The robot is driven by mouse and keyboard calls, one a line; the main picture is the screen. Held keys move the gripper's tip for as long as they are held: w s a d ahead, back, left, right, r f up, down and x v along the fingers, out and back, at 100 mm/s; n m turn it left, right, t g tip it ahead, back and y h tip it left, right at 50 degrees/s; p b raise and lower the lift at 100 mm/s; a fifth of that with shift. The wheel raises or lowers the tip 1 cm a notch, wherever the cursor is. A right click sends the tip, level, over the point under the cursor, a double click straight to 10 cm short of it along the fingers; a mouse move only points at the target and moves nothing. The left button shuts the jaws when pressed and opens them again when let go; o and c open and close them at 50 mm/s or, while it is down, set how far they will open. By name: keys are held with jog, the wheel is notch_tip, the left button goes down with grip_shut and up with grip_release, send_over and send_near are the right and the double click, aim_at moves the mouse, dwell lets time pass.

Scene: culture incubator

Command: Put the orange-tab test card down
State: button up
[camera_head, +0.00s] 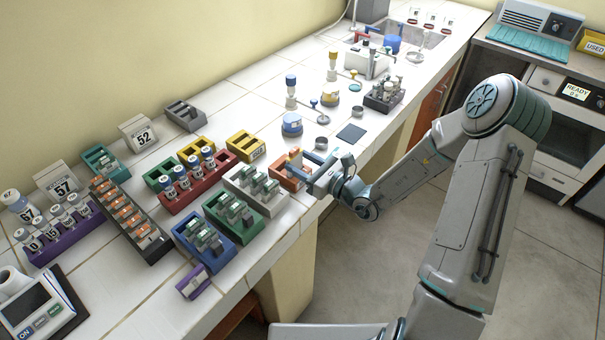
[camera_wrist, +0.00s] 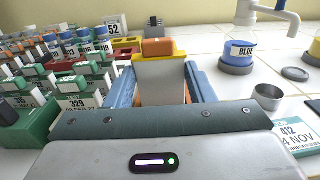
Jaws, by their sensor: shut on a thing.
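My gripper (camera_head: 318,170) hangs low over the front part of the white tiled bench, beside an orange block-like piece (camera_head: 287,181). In the wrist view its blue fingers (camera_wrist: 163,85) are closed on the sides of a pale card (camera_wrist: 165,78) with an orange tab (camera_wrist: 157,47) at its far end. The card's lower part is hidden by my gripper, and I cannot tell whether it touches anything below. Other orange-tab cards (camera_head: 122,211) stand in a black rack (camera_head: 155,250) at the left.
A yellow rack (camera_head: 246,146) lies behind. A metal cup (camera_head: 322,143), blue-label bottle (camera_head: 291,125) and dark square (camera_head: 351,133) stand to the right, with bare tiles between.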

jog(key=shift+f+b, duration=0.7)
jog(key=shift+f, duration=0.6)
jog(key=shift+f, duration=0.3)
jog(key=o, duration=1)
jog(key=shift+o, duration=0.2)
jog(key=shift+r, duration=0.1)
